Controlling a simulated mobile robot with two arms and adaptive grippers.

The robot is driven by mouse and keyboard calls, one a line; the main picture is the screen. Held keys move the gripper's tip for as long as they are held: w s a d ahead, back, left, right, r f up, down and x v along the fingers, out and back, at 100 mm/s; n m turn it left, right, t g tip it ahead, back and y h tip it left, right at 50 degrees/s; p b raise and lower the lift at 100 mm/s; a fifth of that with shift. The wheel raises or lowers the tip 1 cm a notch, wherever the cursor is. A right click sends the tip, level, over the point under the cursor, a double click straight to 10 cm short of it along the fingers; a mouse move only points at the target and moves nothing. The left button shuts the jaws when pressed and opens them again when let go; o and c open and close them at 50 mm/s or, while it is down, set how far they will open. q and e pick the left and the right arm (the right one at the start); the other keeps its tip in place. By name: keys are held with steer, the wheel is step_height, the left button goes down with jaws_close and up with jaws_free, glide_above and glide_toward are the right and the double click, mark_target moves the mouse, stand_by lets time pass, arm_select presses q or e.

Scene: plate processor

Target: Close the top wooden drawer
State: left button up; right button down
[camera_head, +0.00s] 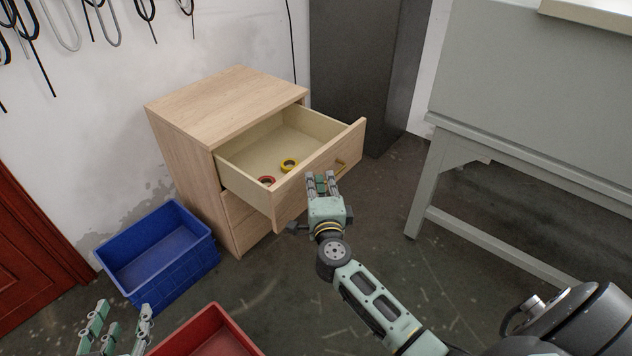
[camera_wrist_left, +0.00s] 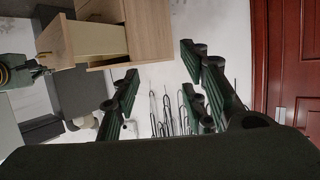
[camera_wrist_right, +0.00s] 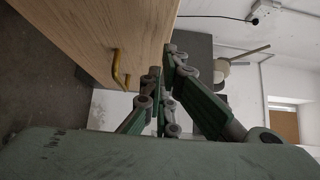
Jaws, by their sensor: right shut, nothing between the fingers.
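The top wooden drawer (camera_head: 320,178) of a light wooden cabinet (camera_head: 215,105) is pulled well out. A red tape roll and a yellow tape roll (camera_head: 289,165) lie inside it. A brass handle (camera_head: 341,166) is on its front; the handle also shows in the right wrist view (camera_wrist_right: 118,70). My right gripper (camera_head: 321,176) is shut and empty, close in front of the drawer front, left of the handle in the head view. I cannot tell whether it touches the wood. My left gripper (camera_head: 117,318) is open and empty at the lower left, far from the drawer.
A blue crate (camera_head: 160,250) stands on the floor left of the cabinet. A red crate (camera_head: 215,335) is at the bottom. A dark grey box-shaped column (camera_head: 360,70) stands behind the drawer. A grey table (camera_head: 480,160) is at right. Cables hang on the wall.

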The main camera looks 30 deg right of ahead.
arm_select(q)
steer(key=shift+w+d+r+t, duration=0.15)
steer(key=shift+w+r+t, duration=0.15)
steer(key=shift+r, duration=0.25)
steer(key=shift+w+d+r+t, duration=0.1)
steer(key=shift+w+r+t, duration=0.05)
steer(key=shift+r+t, duration=0.3)
arm_select(e)
steer(key=shift+w+a, duration=0.25)
steer(key=shift+w, duration=0.3)
